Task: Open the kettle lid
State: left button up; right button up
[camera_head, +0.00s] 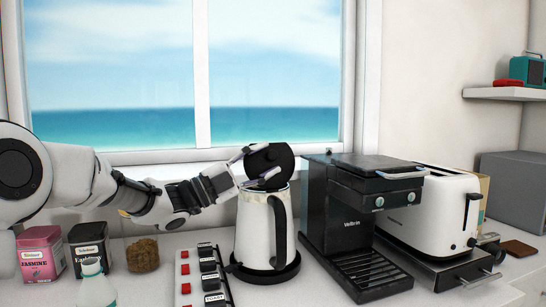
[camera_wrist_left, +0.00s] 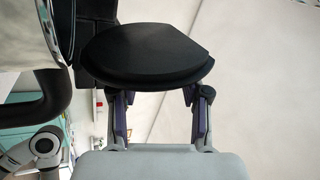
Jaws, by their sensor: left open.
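The kettle (camera_head: 265,225) is white with a black handle (camera_head: 278,225) on its right side, and stands upright on a black base (camera_head: 264,272) on the counter. Its black lid (camera_head: 270,158) is raised, tilted steeply above the kettle's top. My left gripper (camera_head: 256,168) reaches in from the left at the lid, its fingers apart. In the left wrist view the lid (camera_wrist_left: 145,52) is a large dark disc in front of the open fingers (camera_wrist_left: 158,98); whether they touch it is unclear. Part of the kettle's handle (camera_wrist_left: 40,105) shows at left there. My right gripper is out of view.
A black coffee machine (camera_head: 335,215) stands close right of the kettle, with a white toaster (camera_head: 435,210) beyond. A power strip (camera_head: 205,280) lies left of the kettle. A brown jar (camera_head: 142,255), two tins (camera_head: 40,252) and a bottle (camera_head: 96,285) stand further left.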

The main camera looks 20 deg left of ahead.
pick_arm(q)
jog(key=v, duration=0.9)
jog(key=shift+s, duration=0.2)
jog(key=shift+a, duration=0.2)
